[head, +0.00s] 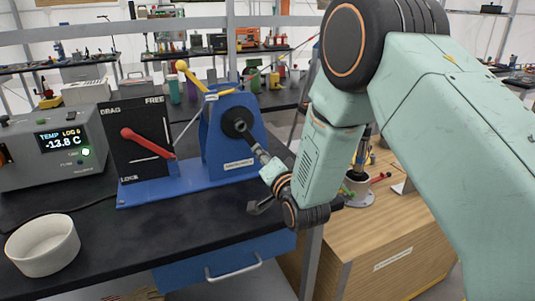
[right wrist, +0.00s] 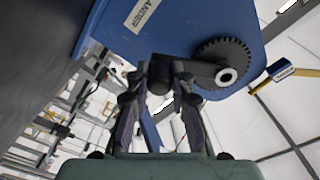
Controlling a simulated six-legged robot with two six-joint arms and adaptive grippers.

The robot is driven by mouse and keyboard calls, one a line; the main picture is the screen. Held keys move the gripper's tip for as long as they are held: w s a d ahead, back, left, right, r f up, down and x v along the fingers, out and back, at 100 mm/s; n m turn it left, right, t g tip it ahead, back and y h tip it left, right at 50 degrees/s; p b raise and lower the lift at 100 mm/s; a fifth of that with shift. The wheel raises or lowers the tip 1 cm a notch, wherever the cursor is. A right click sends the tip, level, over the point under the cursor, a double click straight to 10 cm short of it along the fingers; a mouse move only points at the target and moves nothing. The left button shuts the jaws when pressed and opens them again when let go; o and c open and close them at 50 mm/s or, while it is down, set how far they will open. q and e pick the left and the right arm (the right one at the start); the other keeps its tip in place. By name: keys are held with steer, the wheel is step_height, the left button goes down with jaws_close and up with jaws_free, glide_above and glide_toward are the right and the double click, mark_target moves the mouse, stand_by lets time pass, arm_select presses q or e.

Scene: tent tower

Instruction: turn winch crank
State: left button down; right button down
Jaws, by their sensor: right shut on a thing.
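The winch is a blue upright stand (head: 228,140) on a blue base plate on the black bench, with a round black hub on its side. In the right wrist view, a toothed black gear (right wrist: 225,65) sits on the blue side, and a short dark crank arm (right wrist: 197,72) runs left from its centre. My right gripper (head: 260,153) reaches the hub side of the winch. Its fingers (right wrist: 160,85) are shut on the crank's grip, which is mostly hidden between them. My left gripper is out of view.
A black panel marked DRAG, FREE and LOCK with a red lever (head: 146,141) stands left of the winch. A yellow-knobbed lever (head: 190,76) tops the winch. A temperature box (head: 52,147) and white bowl (head: 43,246) are farther left. A wooden cabinet (head: 385,235) stands right.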

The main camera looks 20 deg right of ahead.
steer(key=shift+a+f+m, duration=0.25)
steer(key=shift+a+m, duration=0.2)
steer(key=shift+m, duration=0.2)
steer(key=shift+a+f+m, duration=0.2)
steer(key=shift+a+m, duration=0.2)
steer(key=shift+m, duration=0.25)
steer(key=c, duration=1.2)
jaws_free()
steer(key=shift+o, duration=0.2)
steer(key=s, duration=1.2)
steer(key=shift+s+r, duration=0.1)
steer(key=shift+r, duration=0.05)
